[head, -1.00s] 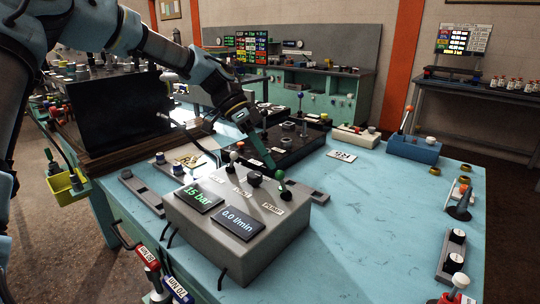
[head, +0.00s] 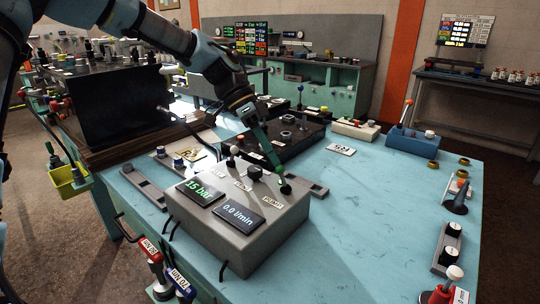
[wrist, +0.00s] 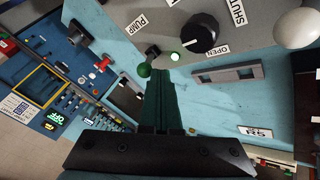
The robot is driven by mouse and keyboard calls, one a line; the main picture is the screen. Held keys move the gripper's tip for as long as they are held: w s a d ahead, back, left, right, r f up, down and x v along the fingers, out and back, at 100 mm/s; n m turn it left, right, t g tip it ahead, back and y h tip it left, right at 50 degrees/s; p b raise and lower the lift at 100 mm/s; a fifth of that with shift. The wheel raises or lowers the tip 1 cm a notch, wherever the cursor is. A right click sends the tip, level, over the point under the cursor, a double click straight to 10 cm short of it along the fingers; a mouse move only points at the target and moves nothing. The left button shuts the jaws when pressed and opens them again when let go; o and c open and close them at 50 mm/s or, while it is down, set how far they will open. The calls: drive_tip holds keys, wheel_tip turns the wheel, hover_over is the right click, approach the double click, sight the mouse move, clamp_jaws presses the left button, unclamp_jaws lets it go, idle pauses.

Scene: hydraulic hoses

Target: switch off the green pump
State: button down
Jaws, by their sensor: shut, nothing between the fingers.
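The grey control box (head: 240,245) stands on the blue bench. Its displays read 15 bar and 0.0 l/min. The pump switch (head: 285,187) sits at its right corner by the PUMP label (head: 272,199). In the wrist view its green ball knob (wrist: 144,70) is beside my fingertips, its dark base (wrist: 152,52) just beyond. A small lamp (wrist: 174,56) there glows green. My gripper (head: 279,168), with dark green fingers, is shut and empty, reaching down at the switch. Its tips are very close to the knob; I cannot tell whether they touch.
A black valve knob (head: 254,171) and a white-ball lever (head: 232,152) stand left of the switch on the box. A dark block (head: 290,137) lies behind. The bench to the right (head: 370,215) is mostly clear.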

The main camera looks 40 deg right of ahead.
drive_tip(key=shift+s+r+t, duration=0.1)
drive_tip(key=shift+s+t, duration=0.1)
drive_tip(key=shift+t, duration=0.1)
drive_tip(key=shift+s+d+r+t+y, duration=0.2)
drive_tip(key=shift+s+r+t+y, duration=0.15)
drive_tip(key=shift+s+t, duration=0.45)
drive_tip(key=s+t, duration=0.1)
drive_tip(key=s+t+b, duration=0.1)
drive_tip(key=t, duration=0.1)
drive_tip(key=s+t+b, duration=0.1)
drive_tip(key=shift+d+r+t+y, duration=0.3)
drive_tip(key=shift+r+t+y, duration=0.05)
drive_tip(key=shift+r+t, duration=0.05)
drive_tip(key=shift+w, duration=0.25)
drive_tip(key=shift+r, duration=0.15)
drive_tip(key=shift+s+r+p, duration=0.1)
drive_tip(key=shift+r+p, duration=0.6)
drive_tip(key=shift+p, duration=0.3)
